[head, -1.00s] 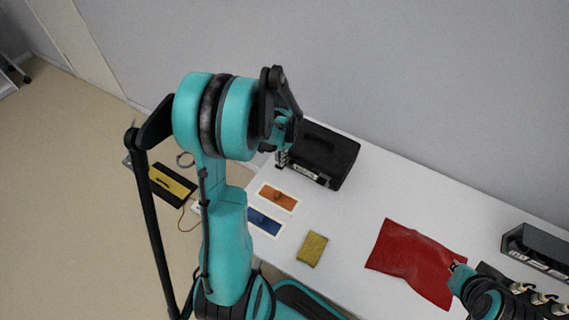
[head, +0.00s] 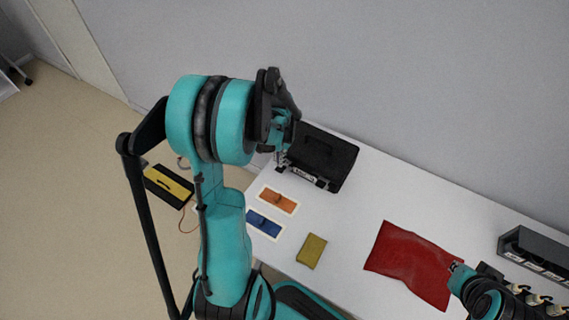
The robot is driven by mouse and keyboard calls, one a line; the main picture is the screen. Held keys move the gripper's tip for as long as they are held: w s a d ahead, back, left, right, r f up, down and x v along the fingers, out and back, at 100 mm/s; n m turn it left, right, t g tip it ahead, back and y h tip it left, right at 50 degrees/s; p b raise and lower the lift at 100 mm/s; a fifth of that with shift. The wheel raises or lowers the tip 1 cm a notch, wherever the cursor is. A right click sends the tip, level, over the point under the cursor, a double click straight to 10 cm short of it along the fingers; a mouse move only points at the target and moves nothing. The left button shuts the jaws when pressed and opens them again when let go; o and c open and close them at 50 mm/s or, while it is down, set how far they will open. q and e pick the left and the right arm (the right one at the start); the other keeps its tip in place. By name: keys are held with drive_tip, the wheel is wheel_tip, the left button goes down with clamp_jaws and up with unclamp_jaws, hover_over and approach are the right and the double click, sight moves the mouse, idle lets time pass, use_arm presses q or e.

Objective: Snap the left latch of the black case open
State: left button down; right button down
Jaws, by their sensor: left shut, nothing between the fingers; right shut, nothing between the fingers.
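The black case (head: 328,152) stands on the white table near the wall, with a handle on its top and light latch parts along its front face. My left gripper (head: 282,161) is at the front left end of the case, by the left latch. It is shut and empty; my arm hides part of the case's left end, and I cannot tell whether the gripper touches the latch. The left latch itself is too small and covered to make out. My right gripper (head: 456,266) is shut and empty over the red cloth's right edge.
On the white table (head: 350,222) lie an orange pad (head: 278,200), a blue pad (head: 264,224), a yellow block (head: 311,251) and a red cloth (head: 408,262). A dark rack (head: 535,250) stands at the right. A black and yellow box (head: 168,186) is off the table at the left.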

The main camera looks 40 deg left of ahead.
sight(278, 171)
use_arm(q)
drive_tip(key=shift+s+r+p, duration=0.2)
drive_tip(key=shift+r+p, duration=0.25)
drive_tip(key=shift+r, duration=0.25)
drive_tip(key=shift+s+r+p, duration=0.2)
drive_tip(key=shift+r+p, duration=0.25)
drive_tip(key=shift+r, duration=0.25)
drive_tip(key=shift+s+r+p, duration=0.2)
drive_tip(key=shift+r+p, duration=0.25)
drive_tip(key=shift+r, duration=0.25)
drive_tip(key=shift+f, duration=0.1)
drive_tip(key=s+d+r+t, duration=0.3)
drive_tip(key=d+r, duration=0.4)
drive_tip(key=d, duration=0.2)
drive_tip(key=s+d+r+m+t, duration=0.1)
drive_tip(key=s+d+r+t, duration=0.3)
drive_tip(key=d+r, duration=0.3)
drive_tip(key=d, duration=0.3)
drive_tip(key=shift+d, duration=0.25)
